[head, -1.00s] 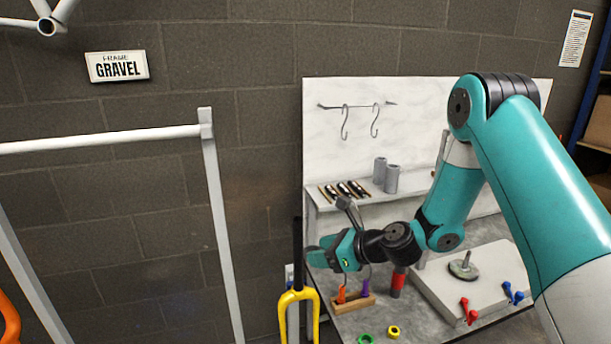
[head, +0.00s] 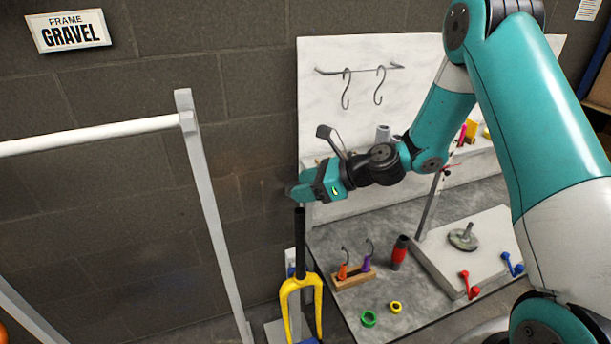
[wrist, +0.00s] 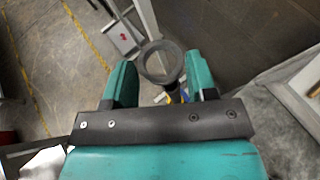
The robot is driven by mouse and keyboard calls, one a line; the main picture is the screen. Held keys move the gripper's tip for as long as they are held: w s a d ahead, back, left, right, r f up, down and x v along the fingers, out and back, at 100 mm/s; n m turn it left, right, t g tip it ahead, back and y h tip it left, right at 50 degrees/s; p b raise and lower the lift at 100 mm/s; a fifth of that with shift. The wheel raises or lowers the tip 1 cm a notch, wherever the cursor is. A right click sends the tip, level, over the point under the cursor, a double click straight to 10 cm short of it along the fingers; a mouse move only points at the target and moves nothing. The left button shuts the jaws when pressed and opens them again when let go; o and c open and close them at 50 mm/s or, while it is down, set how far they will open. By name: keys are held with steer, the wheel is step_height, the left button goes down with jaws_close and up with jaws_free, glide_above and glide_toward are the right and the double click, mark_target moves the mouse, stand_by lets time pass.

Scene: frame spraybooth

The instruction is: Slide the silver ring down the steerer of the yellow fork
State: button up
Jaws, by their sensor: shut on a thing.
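The yellow fork (head: 303,285) stands upright at the lower middle of the head view, with its black steerer (head: 300,240) pointing up. My gripper (head: 291,190) is just above the steerer's top end, reaching in from the right. In the wrist view my gripper (wrist: 158,66) is shut on the silver ring (wrist: 143,62), which looks dark grey and sits between the teal fingers. Part of the fork (wrist: 180,97) shows below the ring there. The ring is not clear in the head view. I cannot tell how exactly it lines up with the steerer.
A grey bench (head: 420,300) to the right holds a green ring (head: 368,319), a yellow ring (head: 395,307), a red-and-black cylinder (head: 399,252) and a wooden tool block (head: 354,276). A white rack (head: 205,180) stands left of the fork. Two hooks hang on the back panel (head: 420,80).

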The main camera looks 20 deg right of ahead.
steer(key=shift+d+r, duration=0.1)
steer(key=shift+d, duration=0.3)
steer(key=shift+d+p, duration=0.1)
steer(key=shift+p, duration=0.2)
step_height(320, 180, down, 5)
steer(key=b, duration=0.3)
steer(key=shift+s, duration=0.1)
steer(key=shift+p, duration=0.35)
stand_by(0.4)
steer(key=shift+f, duration=0.2)
steer(key=shift+f+b, duration=1.85)
steer(key=shift+f, duration=1)
steer(key=shift+f, duration=0.1)
